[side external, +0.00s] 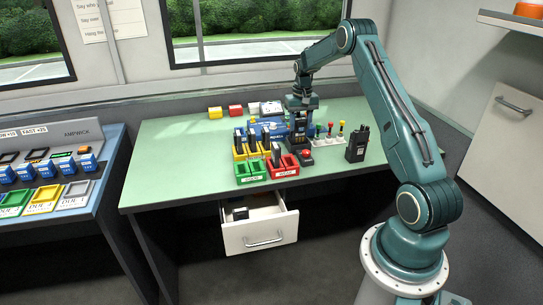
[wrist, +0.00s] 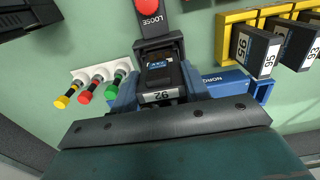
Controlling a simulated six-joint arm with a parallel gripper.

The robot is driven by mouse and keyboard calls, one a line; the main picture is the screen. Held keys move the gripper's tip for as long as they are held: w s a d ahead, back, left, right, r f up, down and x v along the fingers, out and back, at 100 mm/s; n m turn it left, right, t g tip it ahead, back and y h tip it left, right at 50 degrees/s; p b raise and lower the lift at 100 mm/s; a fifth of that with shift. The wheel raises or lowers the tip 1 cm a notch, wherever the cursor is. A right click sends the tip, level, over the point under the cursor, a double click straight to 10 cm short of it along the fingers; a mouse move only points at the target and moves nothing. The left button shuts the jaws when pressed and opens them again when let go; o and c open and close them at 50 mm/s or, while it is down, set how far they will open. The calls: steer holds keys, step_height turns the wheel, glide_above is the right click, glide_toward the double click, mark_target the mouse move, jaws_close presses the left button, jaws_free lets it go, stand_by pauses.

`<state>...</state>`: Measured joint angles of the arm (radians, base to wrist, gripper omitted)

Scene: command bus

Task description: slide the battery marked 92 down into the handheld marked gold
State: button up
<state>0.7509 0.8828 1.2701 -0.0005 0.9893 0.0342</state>
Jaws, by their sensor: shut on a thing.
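My gripper (wrist: 161,78) is shut on the dark battery marked 92 (wrist: 162,97), whose white label faces the wrist camera. In the side external view my gripper (side external: 300,112) points down over the middle of the bench, beside a blue fixture (side external: 268,129). The blue fixture (wrist: 222,82) also shows close around the battery in the wrist view. Dark parts surround the battery's far end, and I cannot tell how deep it sits. No gold mark is readable. A black handheld (side external: 358,145) stands upright on the right of the bench.
A red button block (wrist: 151,12) marked LOOSE is close to my gripper. Red, yellow and green knobs (side external: 330,130) stand to the right. Yellow (side external: 239,153), green (side external: 251,176) and red (side external: 283,171) racks are at the front. A drawer (side external: 260,230) is open below. The bench's left side is clear.

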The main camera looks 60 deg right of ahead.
steer(key=shift+f, duration=1.05)
stand_by(0.6)
steer(key=o, duration=1.4)
steer(key=shift+o, duration=0.2)
steer(key=shift+r, duration=3.5)
